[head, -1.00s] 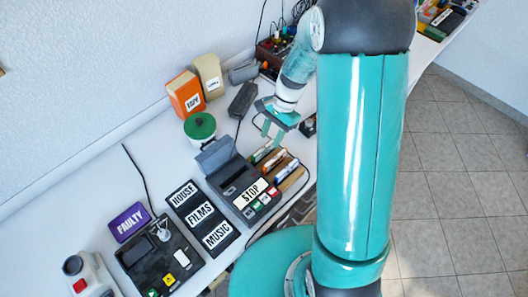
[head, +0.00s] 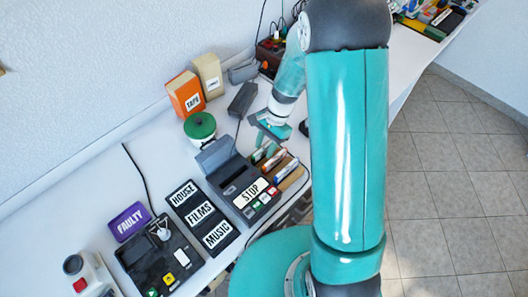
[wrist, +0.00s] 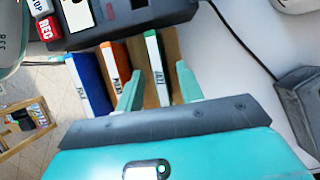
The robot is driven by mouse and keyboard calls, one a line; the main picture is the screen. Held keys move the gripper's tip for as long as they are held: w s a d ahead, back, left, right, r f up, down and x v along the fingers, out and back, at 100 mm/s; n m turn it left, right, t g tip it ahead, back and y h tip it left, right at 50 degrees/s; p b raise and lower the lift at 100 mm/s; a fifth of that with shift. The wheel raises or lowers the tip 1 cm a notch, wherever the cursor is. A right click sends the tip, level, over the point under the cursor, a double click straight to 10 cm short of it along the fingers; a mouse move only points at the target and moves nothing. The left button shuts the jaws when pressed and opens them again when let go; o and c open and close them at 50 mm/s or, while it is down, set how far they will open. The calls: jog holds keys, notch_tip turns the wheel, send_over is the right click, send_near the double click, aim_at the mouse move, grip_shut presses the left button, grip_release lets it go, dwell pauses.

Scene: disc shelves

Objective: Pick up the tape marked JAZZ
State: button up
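Several tapes stand on edge in a brown wooden rack (wrist: 174,50). The green-edged tape (wrist: 152,48) has a white label that appears to read JAZZ. My gripper (wrist: 158,72) is open, with one teal finger on each side of this tape; I cannot tell whether either touches it. The orange tape (wrist: 115,62) and the blue tape (wrist: 86,78) stand beside it to the left. In the head view my gripper (head: 264,146) is low over the back end of the rack and partly hides the green tape.
A dark tape player (head: 238,190) with its lid up stands left of the rack. A black box (head: 202,217) labelled HOUSE, FILMS, MUSIC and a purple FAULTY bin (head: 129,222) lie further left. A green-lidded pot (head: 200,127) stands behind the player.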

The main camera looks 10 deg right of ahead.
jog(key=shift+f, duration=0.1)
grip_shut()
dwell(0.4)
